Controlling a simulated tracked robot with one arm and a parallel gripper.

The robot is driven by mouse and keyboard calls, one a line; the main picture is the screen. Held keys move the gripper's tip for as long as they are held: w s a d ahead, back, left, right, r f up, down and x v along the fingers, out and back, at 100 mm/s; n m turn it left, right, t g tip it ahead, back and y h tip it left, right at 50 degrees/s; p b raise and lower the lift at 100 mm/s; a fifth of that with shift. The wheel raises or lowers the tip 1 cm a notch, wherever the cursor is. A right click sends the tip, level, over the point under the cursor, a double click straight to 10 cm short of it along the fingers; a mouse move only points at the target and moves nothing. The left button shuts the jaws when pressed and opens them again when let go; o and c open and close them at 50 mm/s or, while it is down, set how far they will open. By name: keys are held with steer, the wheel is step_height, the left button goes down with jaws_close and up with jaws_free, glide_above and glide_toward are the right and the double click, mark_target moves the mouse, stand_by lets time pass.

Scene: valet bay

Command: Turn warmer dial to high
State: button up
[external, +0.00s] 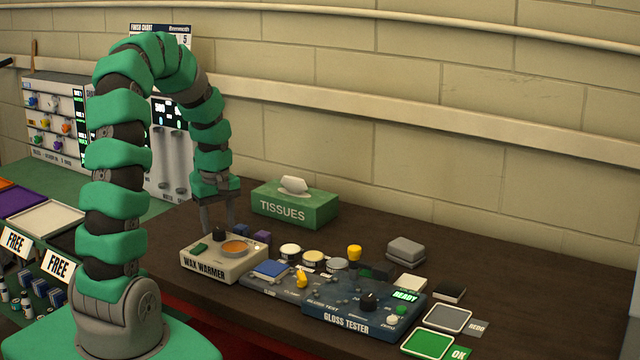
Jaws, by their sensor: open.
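The wax warmer (218,262) is a cream box near the left of the dark table, labelled WAX WARMER. An orange wax pot (236,247) is set in its top, with a green block or switch (199,247) at its left. A small black dial (219,234) stands at the back of its top; its pointer setting is too small to read. My gripper (218,221) points down at the back of the warmer, open, with its fingers apart. The fingertips appear just above or behind the dial; whether they straddle it I cannot tell.
A green tissue box (290,208) stands close behind, right of my gripper. A purple block (262,238) and several small jars (313,257) are right of the warmer. The blue gloss tester (350,315) is at front right. The table's back right is mostly clear.

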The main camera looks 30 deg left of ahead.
steer(key=shift+f, duration=0.95)
steer(key=c, duration=1)
